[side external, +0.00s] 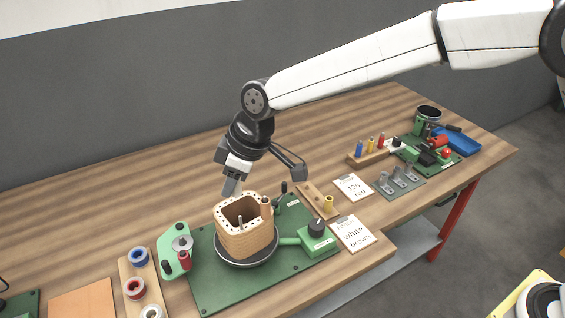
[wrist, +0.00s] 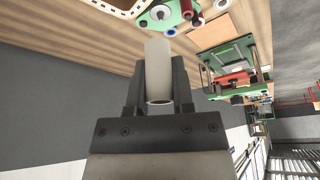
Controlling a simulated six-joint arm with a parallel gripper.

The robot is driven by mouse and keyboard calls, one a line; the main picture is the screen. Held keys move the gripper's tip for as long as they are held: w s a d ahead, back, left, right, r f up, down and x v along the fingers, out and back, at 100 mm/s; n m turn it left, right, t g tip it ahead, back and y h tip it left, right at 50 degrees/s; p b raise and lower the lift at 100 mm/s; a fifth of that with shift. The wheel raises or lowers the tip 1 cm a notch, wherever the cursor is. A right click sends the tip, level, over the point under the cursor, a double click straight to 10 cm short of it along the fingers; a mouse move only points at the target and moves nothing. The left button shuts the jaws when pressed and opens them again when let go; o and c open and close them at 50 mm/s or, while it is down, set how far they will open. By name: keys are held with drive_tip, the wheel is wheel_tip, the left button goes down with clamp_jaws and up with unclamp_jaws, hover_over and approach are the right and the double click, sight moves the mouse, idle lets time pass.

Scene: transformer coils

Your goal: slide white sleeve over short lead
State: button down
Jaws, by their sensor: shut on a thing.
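The white sleeve (wrist: 158,52) is a pale tube held between the two dark fingers of my gripper (wrist: 159,78) in the wrist view. In the side view my gripper (side external: 232,182) points down, just above the back left rim of the tan square coil former (side external: 240,245). The former stands upright on a dark round plate (side external: 247,264) and has a row of holes around its rim. A pale post (side external: 240,221) shows inside its opening. I cannot make out the short lead or whether the sleeve touches anything.
The coil stands on a green board (side external: 215,290) with a green knob unit (side external: 316,236). A wooden spool rack (side external: 139,285) is at left. A wooden peg stand (side external: 319,200) and cards, one reading white brown (side external: 351,234), lie at right. Bare table lies behind the coil.

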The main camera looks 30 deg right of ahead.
drive_tip(key=shift+f, duration=2.5)
drive_tip(key=shift+f, duration=2.2)
idle(1.1)
unclamp_jaws()
idle(0.5)
drive_tip(key=shift+r, duration=0.15)
wheel_tip(320, 180, up, 8)
idle(1.4)
